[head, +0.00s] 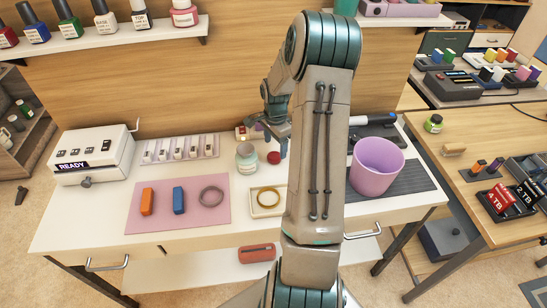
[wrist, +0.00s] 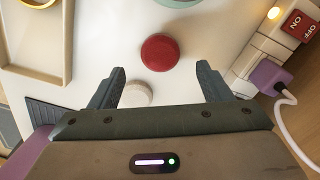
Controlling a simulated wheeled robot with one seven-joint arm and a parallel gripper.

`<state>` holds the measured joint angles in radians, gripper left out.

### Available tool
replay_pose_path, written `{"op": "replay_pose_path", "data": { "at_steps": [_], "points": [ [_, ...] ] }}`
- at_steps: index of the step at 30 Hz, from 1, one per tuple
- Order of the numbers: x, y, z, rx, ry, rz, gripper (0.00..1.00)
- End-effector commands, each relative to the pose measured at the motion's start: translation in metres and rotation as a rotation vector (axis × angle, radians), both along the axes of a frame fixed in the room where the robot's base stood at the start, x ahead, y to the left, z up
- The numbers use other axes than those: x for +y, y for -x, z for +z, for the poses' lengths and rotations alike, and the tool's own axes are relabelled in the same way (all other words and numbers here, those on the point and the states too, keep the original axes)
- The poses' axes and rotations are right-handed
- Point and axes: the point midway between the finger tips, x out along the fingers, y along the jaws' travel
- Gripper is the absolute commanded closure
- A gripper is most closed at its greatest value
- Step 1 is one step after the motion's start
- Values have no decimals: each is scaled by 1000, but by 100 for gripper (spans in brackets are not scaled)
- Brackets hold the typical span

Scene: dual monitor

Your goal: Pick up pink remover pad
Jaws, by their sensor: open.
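A round red-pink pad (wrist: 160,52) lies flat on the white table top. It also shows small in the head view (head: 273,158), just right of the jar. A round off-white pad (wrist: 138,93) lies closer to my gripper, beside the left finger and partly hidden by the gripper body. My gripper (wrist: 160,68) is open and empty, pointing down at the table. The red-pink pad lies between the lines of its fingers, just beyond the tips. In the head view my gripper (head: 283,142) is small and partly hidden by my arm.
A glass jar (head: 246,160) stands left of the pads, and a cream tray (head: 256,214) lies in front. A purple bin (head: 377,168) stands on the right. A power strip with a red switch (wrist: 298,25) and purple plug (wrist: 270,77) lies close by the gripper.

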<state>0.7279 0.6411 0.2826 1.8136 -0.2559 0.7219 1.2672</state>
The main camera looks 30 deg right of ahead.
Motion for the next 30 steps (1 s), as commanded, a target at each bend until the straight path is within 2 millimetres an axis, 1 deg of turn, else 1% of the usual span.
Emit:
{"op": "replay_pose_path", "data": {
  "at_steps": [6, 9, 17, 18, 20, 21, 22, 23, 30],
  "points": [
    [5, -1, -31, 2, -3, 1, 28],
    [5, -1, -40, 2, -2, 1, 28],
    [4, -2, -43, 0, -1, 0, 28],
    [4, -2, -43, 0, -1, 0, 34],
    [4, -2, -43, 0, -1, 0, 51],
    [4, -2, -43, 0, -1, 0, 62],
    [4, -2, -43, 0, -1, 1, 70],
    [4, -2, -43, 0, -1, 1, 76],
    [5, -2, -43, 0, -1, 1, 76]
  ]
}}
